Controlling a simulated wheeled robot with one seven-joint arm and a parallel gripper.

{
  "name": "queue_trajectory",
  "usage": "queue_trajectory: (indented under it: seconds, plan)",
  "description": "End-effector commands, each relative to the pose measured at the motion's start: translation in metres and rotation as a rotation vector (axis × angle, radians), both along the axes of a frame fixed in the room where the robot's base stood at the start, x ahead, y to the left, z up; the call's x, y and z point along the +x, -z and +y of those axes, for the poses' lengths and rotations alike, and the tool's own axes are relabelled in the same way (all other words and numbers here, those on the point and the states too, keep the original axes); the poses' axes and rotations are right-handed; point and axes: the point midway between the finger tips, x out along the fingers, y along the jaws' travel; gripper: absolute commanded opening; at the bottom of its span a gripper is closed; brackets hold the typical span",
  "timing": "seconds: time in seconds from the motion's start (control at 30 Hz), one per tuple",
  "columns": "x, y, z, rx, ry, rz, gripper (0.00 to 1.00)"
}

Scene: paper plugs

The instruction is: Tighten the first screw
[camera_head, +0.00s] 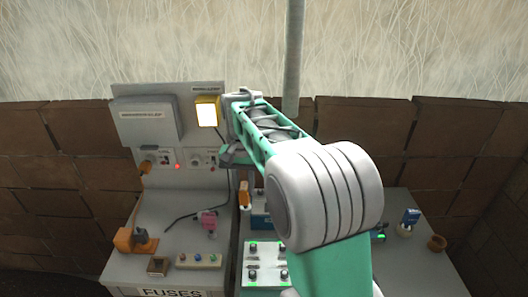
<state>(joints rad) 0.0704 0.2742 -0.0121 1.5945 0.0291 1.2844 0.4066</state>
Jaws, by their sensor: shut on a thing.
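My green arm reaches from the lower right toward the grey panel. My gripper (242,172) hangs at its far end, partly hidden by my own arm. It is shut on a small orange-and-pale thing (244,195), which hangs below it above the bench. I cannot tell for certain what this thing is. The grey panel (180,98) stands upright at the back left, with a red light and small knobs low on it. I cannot make out any screw at this size, and the tip of the held thing is not clear.
A yellow-framed lit square (206,113) shows beside my arm's end. The grey bench (125,268) holds an orange device (134,240), a pink thing (208,219), a button strip (199,260) and a black cable. A control box (265,262) with green lights stands nearer.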

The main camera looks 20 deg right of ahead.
Motion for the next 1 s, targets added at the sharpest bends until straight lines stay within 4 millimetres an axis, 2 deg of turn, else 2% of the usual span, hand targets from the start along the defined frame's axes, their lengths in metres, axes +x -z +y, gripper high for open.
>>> queue_trajectory:
  seconds: [0.03,0.1,0.2,0.33,0.5,0.9,1.0]
  plan:
    - [0.024,-0.004,-0.014,-0.001,0.115,-0.001,0.0]
    - [0.053,-0.01,-0.033,-0.002,0.299,-0.001,0.0]
    - [0.088,-0.012,-0.061,-0.001,0.549,-0.003,0.0]
    - [0.114,-0.01,-0.086,0.003,0.786,-0.005,0.0]
    - [0.123,-0.01,-0.095,0.006,0.9,-0.006,0.0]
    - [0.123,-0.011,-0.094,0.004,0.9,-0.008,0.0]
    - [0.123,0.003,-0.094,0.003,0.9,-0.007,0.0]
